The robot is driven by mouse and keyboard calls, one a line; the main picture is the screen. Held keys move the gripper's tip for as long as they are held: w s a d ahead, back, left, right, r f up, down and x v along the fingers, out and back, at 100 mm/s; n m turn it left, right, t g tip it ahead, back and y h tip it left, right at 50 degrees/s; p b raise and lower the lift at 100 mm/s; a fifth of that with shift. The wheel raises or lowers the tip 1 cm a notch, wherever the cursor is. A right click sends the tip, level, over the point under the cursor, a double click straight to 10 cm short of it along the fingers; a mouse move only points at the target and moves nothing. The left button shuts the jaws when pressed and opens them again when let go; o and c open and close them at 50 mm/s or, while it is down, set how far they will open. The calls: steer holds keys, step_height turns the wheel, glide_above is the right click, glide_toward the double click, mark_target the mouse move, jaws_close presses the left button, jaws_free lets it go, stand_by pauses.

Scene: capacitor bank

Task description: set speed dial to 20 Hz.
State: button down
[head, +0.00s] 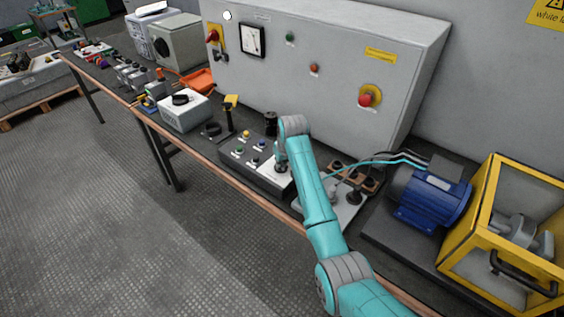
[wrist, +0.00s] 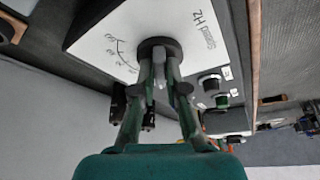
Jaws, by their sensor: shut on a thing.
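The speed dial (wrist: 158,44) is a dark round knob on a white plate (wrist: 104,44) lettered "SPEED" and "Hz". A curved scale with small handwritten-looking numbers lies to the left of the knob in the wrist view; the numbers are too small to read surely. My gripper (wrist: 160,66) is shut on the dial, its two fingers on either side of a grey ridge. The fingers partly cover the knob, and I cannot tell its exact setting. In the head view, the plate (head: 273,178) is on the dark control box (head: 236,162), and my arm hides most of the dial.
Push buttons (wrist: 210,83) stand beside the plate. A grey cabinet (head: 330,100) with a red switch (head: 366,98) rises behind the box. A plate with dark posts (head: 350,197), cables and a blue motor (head: 432,195) are to the right. A white box (head: 186,115) stands left.

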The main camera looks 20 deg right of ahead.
steer(key=m, duration=0.1)
steer(key=m+h, duration=0.1)
steer(key=m, duration=0.2)
steer(key=shift+a+m+h, duration=0.25)
steer(key=shift+m+h, duration=0.15)
steer(key=m+g+h, duration=0.1)
steer(key=m, duration=0.3)
steer(key=shift+w+a, duration=0.1)
steer(key=shift+m+h, duration=0.3)
steer(key=c, duration=1.2)
jaws_free()
steer(key=v, duration=1.2)
